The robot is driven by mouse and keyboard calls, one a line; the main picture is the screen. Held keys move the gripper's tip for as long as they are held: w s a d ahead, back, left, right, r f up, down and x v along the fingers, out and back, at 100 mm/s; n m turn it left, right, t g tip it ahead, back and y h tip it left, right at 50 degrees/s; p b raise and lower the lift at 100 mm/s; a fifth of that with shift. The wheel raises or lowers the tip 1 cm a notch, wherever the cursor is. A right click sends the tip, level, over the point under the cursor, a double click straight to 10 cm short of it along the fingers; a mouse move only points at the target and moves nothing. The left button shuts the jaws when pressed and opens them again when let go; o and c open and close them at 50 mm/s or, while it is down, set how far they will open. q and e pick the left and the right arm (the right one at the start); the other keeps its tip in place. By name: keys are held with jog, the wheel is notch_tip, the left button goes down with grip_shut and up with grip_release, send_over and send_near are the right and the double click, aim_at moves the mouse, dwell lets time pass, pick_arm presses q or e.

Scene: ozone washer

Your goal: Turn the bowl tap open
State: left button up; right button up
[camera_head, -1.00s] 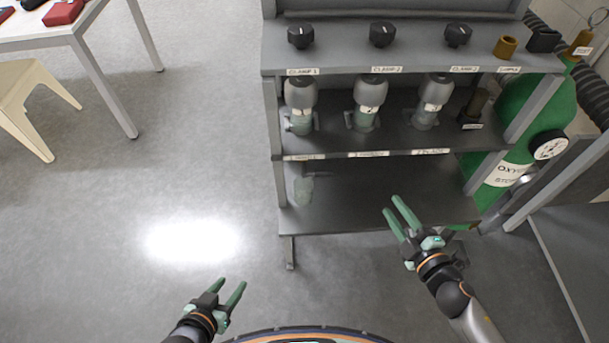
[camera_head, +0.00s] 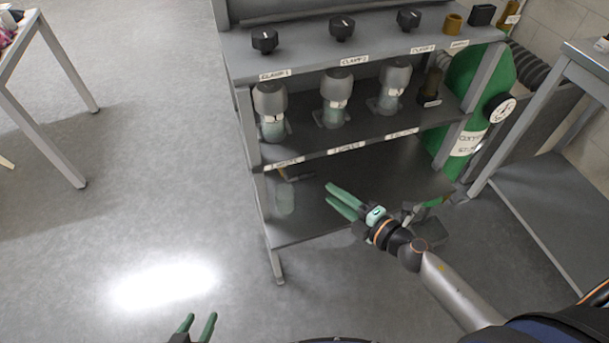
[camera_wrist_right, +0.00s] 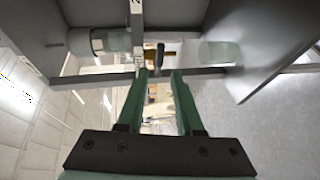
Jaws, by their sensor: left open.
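A small brass tap with a dark handle (camera_wrist_right: 161,54) shows in the right wrist view, just beyond and between my right fingertips. In the head view a small brownish tap-like piece (camera_head: 290,176) sits below the middle shelf's front edge, above a pale glass vessel (camera_head: 285,198). This vessel also shows in the right wrist view (camera_wrist_right: 220,52). My right gripper (camera_head: 329,193) is open and empty, with its fingers pointing left toward the tap, apart from it. My left gripper (camera_head: 199,317) is open and empty at the bottom edge, away from the rack.
The grey rack's middle shelf (camera_head: 365,138) overhangs the tap and holds several grey-capped glass vessels. Dark knobs (camera_head: 342,28) stand on the top shelf. A green oxygen cylinder (camera_head: 470,115) stands at the right. The floor left of the rack is clear.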

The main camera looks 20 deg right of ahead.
aim_at(309, 178)
jog(key=x, duration=1)
jog(key=shift+w+f+b, duration=0.1)
jog(key=shift+w+b, duration=0.1)
jog(key=shift+b, duration=0.2)
grip_shut()
dwell(0.9)
